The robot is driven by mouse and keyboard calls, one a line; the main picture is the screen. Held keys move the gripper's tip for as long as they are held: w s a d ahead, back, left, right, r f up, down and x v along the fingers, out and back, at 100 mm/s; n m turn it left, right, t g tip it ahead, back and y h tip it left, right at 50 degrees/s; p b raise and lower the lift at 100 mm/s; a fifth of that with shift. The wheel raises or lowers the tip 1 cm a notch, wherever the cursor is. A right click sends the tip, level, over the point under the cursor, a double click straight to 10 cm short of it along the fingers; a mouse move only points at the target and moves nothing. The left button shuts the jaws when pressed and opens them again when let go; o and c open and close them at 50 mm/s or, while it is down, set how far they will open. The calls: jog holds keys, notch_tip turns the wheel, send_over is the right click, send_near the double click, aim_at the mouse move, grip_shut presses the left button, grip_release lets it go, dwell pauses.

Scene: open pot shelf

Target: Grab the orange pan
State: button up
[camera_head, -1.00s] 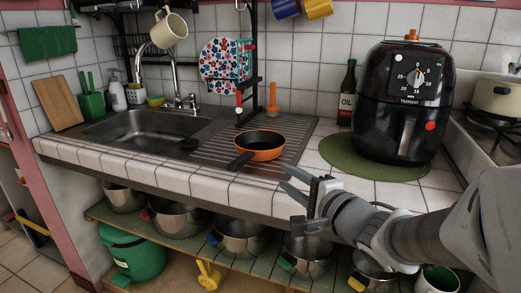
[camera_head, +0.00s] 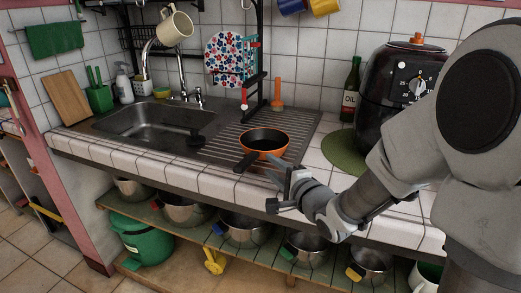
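The orange pan (camera_head: 266,152) sits on the ribbed metal drainboard to the right of the sink. Its inside is dark, and its dark handle (camera_head: 247,163) points toward the front left, near the counter edge. My gripper (camera_head: 270,192) is at the front edge of the counter, just below and to the right of the pan handle in the picture. Its two fingers are spread apart with nothing between them. I see no contact with the pan. My forearm hides part of the counter on the right.
The sink (camera_head: 150,122) is left of the pan. Several metal pots (camera_head: 245,230) sit on the shelf below the counter edge.

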aim_at(258, 155)
jog(key=b+x, duration=0.2)
jog(key=x, duration=0.5)
jog(key=shift+w+a+f, duration=0.1)
jog(key=shift+a, duration=0.1)
grip_shut()
dwell(1.2)
